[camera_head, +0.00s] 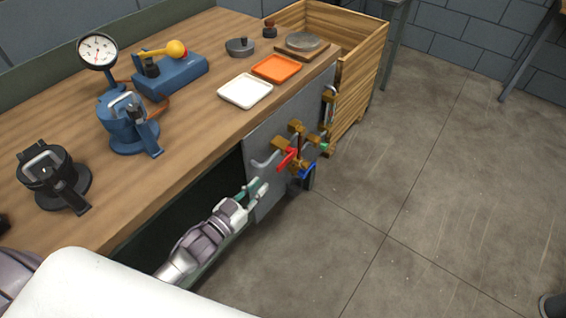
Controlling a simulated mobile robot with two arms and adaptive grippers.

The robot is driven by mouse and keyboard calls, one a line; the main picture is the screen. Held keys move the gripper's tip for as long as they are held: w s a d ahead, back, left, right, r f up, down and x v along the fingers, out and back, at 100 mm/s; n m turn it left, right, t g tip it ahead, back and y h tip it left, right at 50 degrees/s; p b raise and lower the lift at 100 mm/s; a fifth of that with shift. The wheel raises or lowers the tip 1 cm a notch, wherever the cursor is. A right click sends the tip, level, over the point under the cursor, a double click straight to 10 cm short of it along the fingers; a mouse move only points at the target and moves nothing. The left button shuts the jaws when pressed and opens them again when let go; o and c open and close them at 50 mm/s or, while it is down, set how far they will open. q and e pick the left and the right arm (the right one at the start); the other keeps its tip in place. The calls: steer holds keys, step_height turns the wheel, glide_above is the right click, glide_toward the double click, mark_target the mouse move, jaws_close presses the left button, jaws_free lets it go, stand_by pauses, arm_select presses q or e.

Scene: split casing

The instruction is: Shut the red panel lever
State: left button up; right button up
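A grey panel (262,200) is fixed at the front of the workbench and carries brass valves with coloured levers. The red lever (287,158) sticks out from a brass valve (281,143) and slants down to the left. A blue lever (307,170) is just right of and below it, and a small green one (324,146) is farther right. My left gripper (256,187) is below and left of the red lever, near the panel's lower left, apart from the lever. Its fingers look spread with nothing between them. My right gripper is not in view.
The wooden workbench (190,130) bears a blue gauge stand (127,125), a black clamp (52,177), a white tray (245,91) and an orange tray (276,68). A wooden crate (368,65) stands beyond the panel.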

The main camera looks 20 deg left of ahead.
mark_target(277, 168)
arm_select(q)
steer(key=x, duration=1.1)
steer(key=shift+w+d+f, duration=0.1)
steer(key=shift+w+f, duration=0.05)
steer(key=shift+w, duration=0.2)
steer(key=shift+c, duration=0.4)
jaws_close()
